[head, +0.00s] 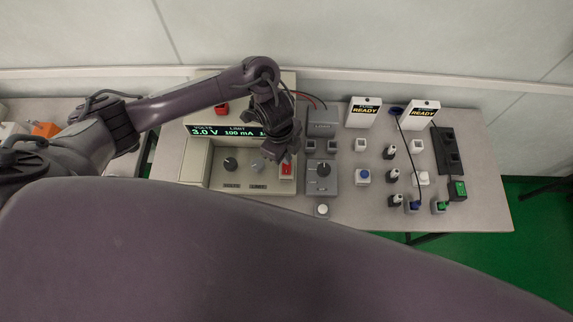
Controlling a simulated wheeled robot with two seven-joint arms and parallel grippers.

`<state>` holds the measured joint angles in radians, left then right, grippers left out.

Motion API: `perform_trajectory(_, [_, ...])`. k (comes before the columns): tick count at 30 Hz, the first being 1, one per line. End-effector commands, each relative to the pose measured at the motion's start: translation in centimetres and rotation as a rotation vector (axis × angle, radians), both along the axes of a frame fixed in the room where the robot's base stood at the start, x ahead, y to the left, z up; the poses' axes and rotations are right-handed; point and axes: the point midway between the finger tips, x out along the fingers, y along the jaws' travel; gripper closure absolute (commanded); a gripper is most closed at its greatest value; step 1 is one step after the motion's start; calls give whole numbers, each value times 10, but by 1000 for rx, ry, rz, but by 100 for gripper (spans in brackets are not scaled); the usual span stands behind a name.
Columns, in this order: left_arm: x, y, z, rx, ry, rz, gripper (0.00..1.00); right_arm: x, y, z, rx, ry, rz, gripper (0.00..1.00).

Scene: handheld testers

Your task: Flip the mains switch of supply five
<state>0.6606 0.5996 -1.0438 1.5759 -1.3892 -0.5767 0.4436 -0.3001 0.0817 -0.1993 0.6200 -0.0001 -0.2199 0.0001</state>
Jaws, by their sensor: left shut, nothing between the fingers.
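A beige bench supply (201,160) stands at the left of the table, its display (226,131) reading 3.0 V and 100 mA. A red rocker switch (287,169) sits at the right end of its front panel; I cannot tell its position. I cannot read a number five on the supply. My left gripper (285,154) is shut and empty, pointing down just above the red switch in the picture. Whether it touches the switch is unclear. The gripper and wrist cover the right part of the display. My right gripper is not in view.
Right of the supply stands a grey unit with a dial (323,169). Farther right are two READY boxes (362,112), several small knobs and buttons, and a black strip (447,150). A red piece (222,109) sits on the supply's top. The table's right end (487,205) is bare.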

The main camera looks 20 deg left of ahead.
Motion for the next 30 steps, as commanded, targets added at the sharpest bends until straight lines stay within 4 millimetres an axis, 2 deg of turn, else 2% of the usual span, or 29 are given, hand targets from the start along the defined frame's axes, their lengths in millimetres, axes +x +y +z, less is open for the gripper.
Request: perform_trajectory(30, [0, 0, -8, 0, 1, -1, 100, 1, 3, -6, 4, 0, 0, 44])
